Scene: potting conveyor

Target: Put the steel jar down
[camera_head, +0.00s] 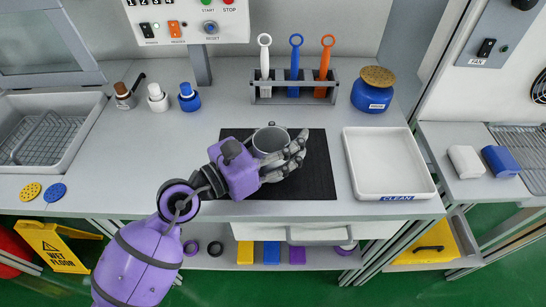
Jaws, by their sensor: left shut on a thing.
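The steel jar (268,139) is a grey, open-topped vessel in the camera_head view. It is at the black mat (318,180) in the middle of the bench. My left gripper (290,155) reaches in from the lower left and is shut on the jar, with its fingers along the jar's right and front side. The jar looks upright. The gripper hides its lower front, and I cannot tell whether its base touches the mat. My right gripper is not in view.
A white tray marked CLEAN (430,190) lies right of the mat. Behind stand a rack (335,98) with white, blue and orange tools and a blue jar (371,98) with a cork-like lid. Small bottles (158,103) stand back left.

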